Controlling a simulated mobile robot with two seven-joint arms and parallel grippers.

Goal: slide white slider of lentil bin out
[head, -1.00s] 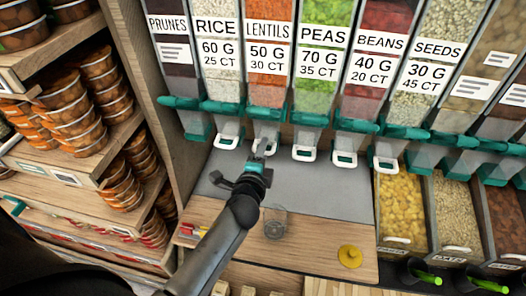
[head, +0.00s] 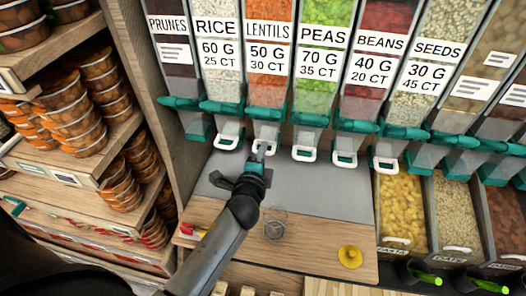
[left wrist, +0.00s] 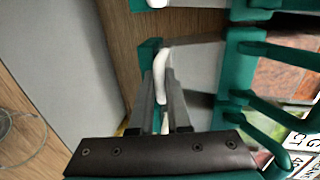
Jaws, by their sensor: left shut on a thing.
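The lentil bin (head: 267,60) is a clear dispenser of orange lentils with a teal base, in the row of bins in the head view. Its white slider (head: 272,141) is a small loop at the bottom front. My left gripper (head: 262,150) is at this slider, its fingers shut on it. In the left wrist view the white slider (left wrist: 162,75) shows between the two grey fingers of my left gripper (left wrist: 161,100). The fingers hide part of the slider. My right gripper is not in view.
Similar white sliders stand close on both sides, on the rice bin (head: 229,142) and the peas bin (head: 305,153). A clear glass (head: 275,230) and a yellow lid (head: 350,256) are on the counter below. Shelves of stacked containers (head: 75,100) are at left.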

